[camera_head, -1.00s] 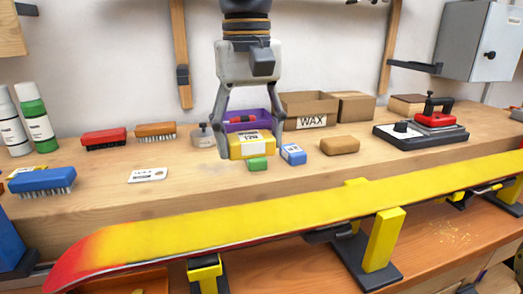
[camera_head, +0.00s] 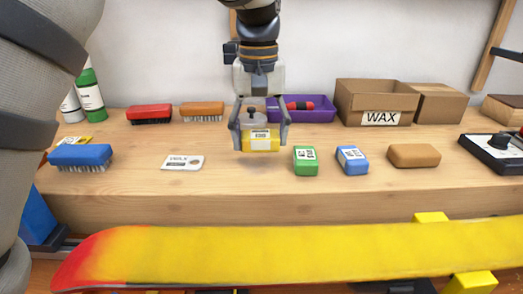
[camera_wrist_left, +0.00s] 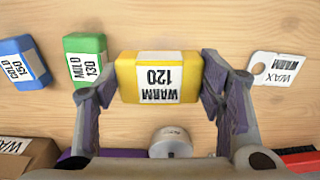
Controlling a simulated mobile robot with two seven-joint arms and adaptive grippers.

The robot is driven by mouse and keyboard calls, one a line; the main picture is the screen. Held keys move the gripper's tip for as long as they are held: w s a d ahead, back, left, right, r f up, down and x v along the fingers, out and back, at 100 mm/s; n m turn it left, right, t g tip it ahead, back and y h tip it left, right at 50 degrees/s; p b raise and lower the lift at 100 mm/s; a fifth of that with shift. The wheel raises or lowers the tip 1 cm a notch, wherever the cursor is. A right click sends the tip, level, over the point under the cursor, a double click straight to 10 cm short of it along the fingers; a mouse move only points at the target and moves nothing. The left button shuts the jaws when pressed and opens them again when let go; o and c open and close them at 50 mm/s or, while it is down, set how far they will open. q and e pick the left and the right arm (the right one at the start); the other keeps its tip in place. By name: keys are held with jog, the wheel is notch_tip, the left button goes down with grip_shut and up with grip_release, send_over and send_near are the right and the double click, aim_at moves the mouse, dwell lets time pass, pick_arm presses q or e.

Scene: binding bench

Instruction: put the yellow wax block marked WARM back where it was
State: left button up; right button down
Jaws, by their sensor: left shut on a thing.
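The yellow wax block (camera_head: 261,144) is between the fingers of my left gripper (camera_head: 260,138), which is shut on it. In the left wrist view the yellow block (camera_wrist_left: 158,76) shows a white label reading WARM 120, with one finger at each end. The block is left of the green block (camera_head: 305,161) and right of the white WAX card (camera_head: 182,162). The green block (camera_wrist_left: 85,60) reads MILD 130 and the blue block (camera_wrist_left: 23,61) reads COLD 150. My right gripper is not in view.
A round lidded metal tin (camera_wrist_left: 171,142) stands just behind the gripper. A purple tray (camera_head: 318,114) and a WAX carton (camera_head: 378,98) stand behind. Brushes (camera_head: 80,156) lie left, a brown block (camera_head: 414,155) right. A yellow ski (camera_head: 300,254) runs along the front. Bare bench (camera_head: 225,180) lies before the gripper.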

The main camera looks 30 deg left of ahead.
aim_at(253, 168)
pick_arm(q)
jog(key=f, duration=0.1)
jog(key=a+f, duration=0.1)
jog(key=f, duration=0.1)
jog(key=a+f, duration=0.1)
jog(key=shift+f, duration=0.3)
jog(key=shift+d+f, duration=0.1)
jog(key=shift+f, duration=0.15)
jog(key=o, duration=1.2)
jog(key=shift+f, duration=0.1)
notch_tip(253, 168, up, 12)
jog(key=shift+r, duration=0.15)
